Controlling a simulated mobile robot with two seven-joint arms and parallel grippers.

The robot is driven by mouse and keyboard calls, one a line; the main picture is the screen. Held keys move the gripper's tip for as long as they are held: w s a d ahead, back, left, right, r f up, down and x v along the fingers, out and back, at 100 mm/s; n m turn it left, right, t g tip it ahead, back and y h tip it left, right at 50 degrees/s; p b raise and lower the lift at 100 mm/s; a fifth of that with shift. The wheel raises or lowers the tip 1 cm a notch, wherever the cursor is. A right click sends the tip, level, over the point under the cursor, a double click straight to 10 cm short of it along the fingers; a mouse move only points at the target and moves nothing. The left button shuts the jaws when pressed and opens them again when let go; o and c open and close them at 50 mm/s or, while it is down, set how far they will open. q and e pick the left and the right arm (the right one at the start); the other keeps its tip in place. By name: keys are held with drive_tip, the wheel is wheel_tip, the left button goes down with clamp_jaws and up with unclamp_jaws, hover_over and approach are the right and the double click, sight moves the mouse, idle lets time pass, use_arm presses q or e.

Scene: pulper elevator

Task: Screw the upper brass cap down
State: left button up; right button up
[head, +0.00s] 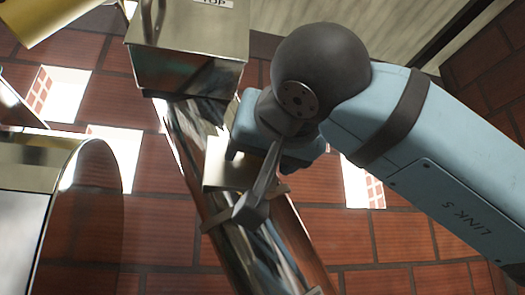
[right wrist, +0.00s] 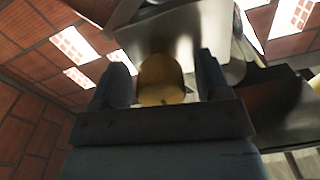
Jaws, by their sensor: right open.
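In the right wrist view a brass cap (right wrist: 162,80), round and dull gold, sits between the two fingers of my right gripper (right wrist: 164,68). The fingers are open, one on each side of the cap, with a gap showing on the left; contact on the right is hard to judge. In the head view the right gripper (head: 270,140) is beside the upper part of a shiny slanted pipe (head: 262,250), below a metal box marked TOP (head: 188,60). The cap cannot be made out there, hidden by the gripper and wrist. My left gripper is not in view.
A pale brass plate (head: 225,165) is on the pipe close to the gripper. A large rounded brass housing (head: 88,205) stands at the lower left, and a brass cylinder (head: 50,18) at the upper left. A brick wall (head: 400,245) with bright openings is behind.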

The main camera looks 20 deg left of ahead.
drive_tip(key=c, duration=0.9)
drive_tip(key=shift+f+m+b, duration=0.1)
drive_tip(key=shift+m+b, duration=0.2)
